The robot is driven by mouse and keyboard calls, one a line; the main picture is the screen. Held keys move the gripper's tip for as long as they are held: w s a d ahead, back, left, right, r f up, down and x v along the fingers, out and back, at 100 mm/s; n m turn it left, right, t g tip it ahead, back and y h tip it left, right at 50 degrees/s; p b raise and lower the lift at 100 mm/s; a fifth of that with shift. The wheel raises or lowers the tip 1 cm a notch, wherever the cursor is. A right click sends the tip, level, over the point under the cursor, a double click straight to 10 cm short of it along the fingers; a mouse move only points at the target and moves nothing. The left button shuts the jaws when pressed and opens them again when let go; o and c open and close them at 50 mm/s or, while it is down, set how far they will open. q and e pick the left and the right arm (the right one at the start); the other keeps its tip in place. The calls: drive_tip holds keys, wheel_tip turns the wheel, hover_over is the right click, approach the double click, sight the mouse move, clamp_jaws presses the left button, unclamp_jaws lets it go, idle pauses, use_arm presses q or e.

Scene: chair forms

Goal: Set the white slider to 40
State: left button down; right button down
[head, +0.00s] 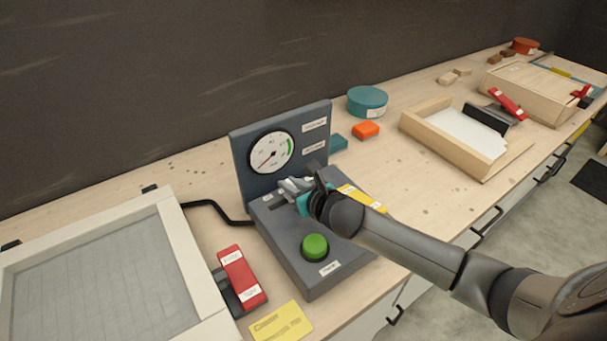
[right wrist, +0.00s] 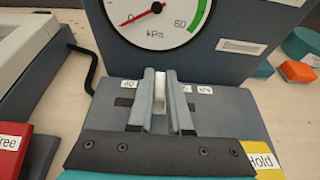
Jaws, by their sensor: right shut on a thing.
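The white slider (right wrist: 160,88) stands upright between the two fingers of my right gripper (right wrist: 161,112) in the right wrist view. The gripper is shut on it. A dark slot shows on both sides of the fingers, on the sloped top of the grey control box (head: 318,275). Small white labels line the slot, partly covered by the fingers and too small to read surely. In the head view my right gripper (head: 297,188) hides the slider. The round gauge (head: 271,152) behind it reads in kPa; its red needle (right wrist: 150,14) points near 0. My left gripper is out of view.
A green button (head: 315,247) sits on the box's front. A red labelled block (head: 241,275) and a yellow card (head: 281,323) lie to the left. A framed screen (head: 95,270) fills the left. A wooden tray (head: 462,138) stands to the right.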

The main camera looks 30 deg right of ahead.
sight(273, 208)
drive_tip(key=a, duration=0.3)
drive_tip(key=a+p, duration=0.1)
drive_tip(key=a, duration=0.1)
drive_tip(key=shift+s, duration=0.4)
drive_tip(key=c, duration=0.8)
unclamp_jaws()
drive_tip(key=shift+c, duration=0.2)
drive_tip(key=shift+s+d+r, duration=0.15)
drive_tip(key=shift+s+r, duration=0.1)
drive_tip(key=shift+s, duration=0.25)
drive_tip(key=p+v, duration=0.2)
drive_tip(key=v, duration=1.2)
drive_tip(key=shift+s+f, duration=0.1)
